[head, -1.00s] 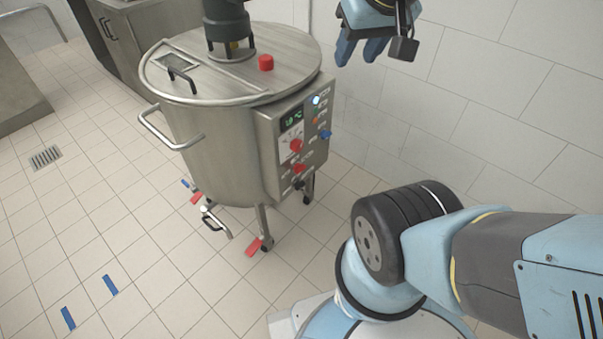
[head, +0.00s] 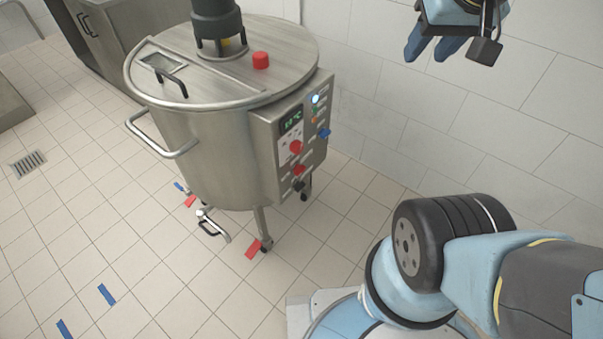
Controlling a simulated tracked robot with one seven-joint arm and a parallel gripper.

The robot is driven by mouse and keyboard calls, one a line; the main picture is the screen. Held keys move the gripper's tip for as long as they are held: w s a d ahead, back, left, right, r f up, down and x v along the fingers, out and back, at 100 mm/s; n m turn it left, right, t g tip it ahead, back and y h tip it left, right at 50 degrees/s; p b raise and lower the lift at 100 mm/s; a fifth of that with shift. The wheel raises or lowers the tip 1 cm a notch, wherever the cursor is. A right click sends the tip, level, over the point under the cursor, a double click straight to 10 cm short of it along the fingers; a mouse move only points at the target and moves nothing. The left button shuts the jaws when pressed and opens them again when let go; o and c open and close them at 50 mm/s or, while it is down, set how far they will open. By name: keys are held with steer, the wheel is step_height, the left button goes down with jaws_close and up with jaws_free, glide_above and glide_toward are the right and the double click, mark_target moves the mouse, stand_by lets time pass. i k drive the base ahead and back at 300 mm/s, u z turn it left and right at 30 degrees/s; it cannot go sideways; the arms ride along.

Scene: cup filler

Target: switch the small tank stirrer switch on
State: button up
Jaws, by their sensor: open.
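The small steel tank (head: 215,155) stands on its legs, left of centre. Its control panel (head: 263,155) faces right and toward me. The panel carries a lit display (head: 291,121), a lit white-blue button (head: 315,99), a red knob (head: 296,147), a second red knob (head: 299,169), a black knob (head: 298,186) and a blue knob (head: 324,133). The labels are too small to read, so I cannot tell which is the stirrer switch. My gripper (head: 430,48) is at the top right, open and empty, its fingers pointing down, apart from the tank and right of the panel.
A dark motor (head: 215,22) and a red cap (head: 261,60) sit on the tank lid. A bent handle (head: 160,140) sticks out at the left. A valve (head: 212,228) hangs low in front. The tiled wall (head: 410,110) stands behind.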

mark_target(299, 186)
steer(key=u, duration=0.1)
steer(key=k, duration=1)
steer(key=u, duration=0.4)
steer(key=i, duration=0.5)
steer(key=z, duration=0.15)
